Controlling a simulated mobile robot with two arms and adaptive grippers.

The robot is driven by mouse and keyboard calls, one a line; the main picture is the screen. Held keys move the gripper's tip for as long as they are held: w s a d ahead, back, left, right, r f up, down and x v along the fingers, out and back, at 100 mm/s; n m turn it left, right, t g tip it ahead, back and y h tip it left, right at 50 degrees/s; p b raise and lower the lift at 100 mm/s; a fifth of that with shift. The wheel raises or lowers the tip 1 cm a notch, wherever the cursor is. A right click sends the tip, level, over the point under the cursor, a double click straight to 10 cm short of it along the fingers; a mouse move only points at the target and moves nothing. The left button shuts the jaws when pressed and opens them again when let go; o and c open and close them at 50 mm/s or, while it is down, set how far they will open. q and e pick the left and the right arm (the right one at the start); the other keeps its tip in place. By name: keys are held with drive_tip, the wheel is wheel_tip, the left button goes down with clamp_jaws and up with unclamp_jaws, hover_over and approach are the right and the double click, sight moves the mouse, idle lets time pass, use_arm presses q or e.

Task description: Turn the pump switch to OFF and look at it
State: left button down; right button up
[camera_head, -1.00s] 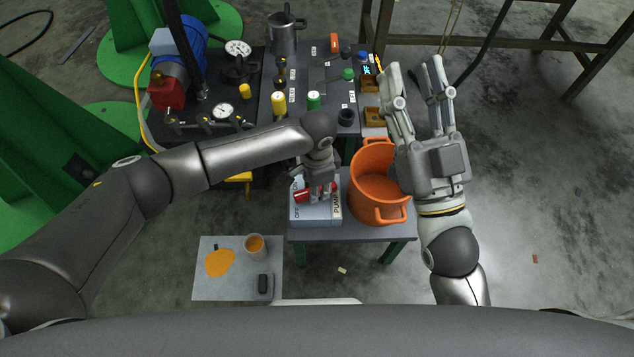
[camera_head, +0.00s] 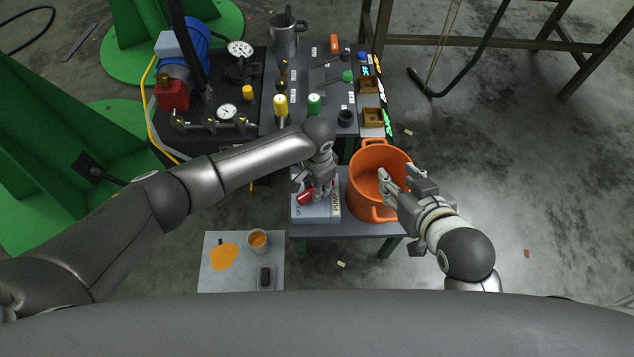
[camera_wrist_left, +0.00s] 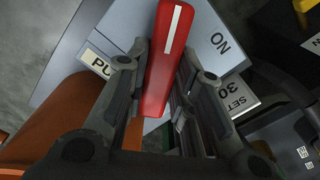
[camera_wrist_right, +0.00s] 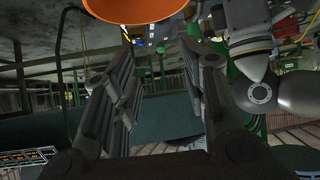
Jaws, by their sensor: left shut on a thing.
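The pump switch is a grey box (camera_head: 322,213) with a red handle (camera_head: 305,198) on the small table. In the head view, lettering beginning "OF" shows at the box's left end, beside the handle. My left gripper (camera_head: 318,190) is shut around the handle from above. In the left wrist view the red handle (camera_wrist_left: 168,50), with a white stripe, stands between the fingers. "ON" is printed to its right and a label beginning "PU" is at its left; the OFF mark is not visible there. My right gripper (camera_head: 397,178) is open and empty at the orange pot's right side.
The orange pot (camera_head: 362,206) stands right beside the switch box; its rim also shows in the right wrist view (camera_wrist_right: 140,10). A bench (camera_head: 330,75) with valves and gauges is behind. A floor plate (camera_head: 215,282) holds an orange spill and a cup.

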use_arm(q)
drive_tip(key=shift+r+n+p, duration=0.1)
drive_tip(key=shift+n+p, duration=0.9)
drive_tip(key=shift+p, duration=0.25)
drive_tip(key=shift+n+p, duration=1.1)
use_arm(e)
drive_tip(key=shift+s+d+f+g+h, duration=0.45)
drive_tip(key=shift+s+d+f+g, duration=0.5)
drive_tip(key=shift+s+g, duration=1.5)
drive_tip(key=shift+s+d+f+g+h, duration=0.6)
drive_tip(key=shift+s+d+g, duration=0.5)
drive_tip(key=shift+s, duration=2.5)
use_arm(q)
drive_tip(key=shift+n+p, duration=1.05)
drive_tip(key=shift+n, duration=0.15)
drive_tip(key=n+p, duration=0.2)
drive_tip(key=n, duration=0.1)
drive_tip(key=shift+a+n, duration=0.1)
drive_tip(key=shift+n, duration=0.3)
drive_tip(key=shift+w+n, duration=0.1)
drive_tip(key=shift+n, duration=0.5)
use_arm(e)
wheel_tip(320, 180, down, 18)
drive_tip(key=g, duration=0.1)
drive_tip(key=shift+a, duration=0.2)
use_arm(q)
drive_tip(key=c, duration=1.2)
unclamp_jaws()
drive_tip(key=shift+a, duration=0.1)
drive_tip(key=shift+c, duration=0.2)
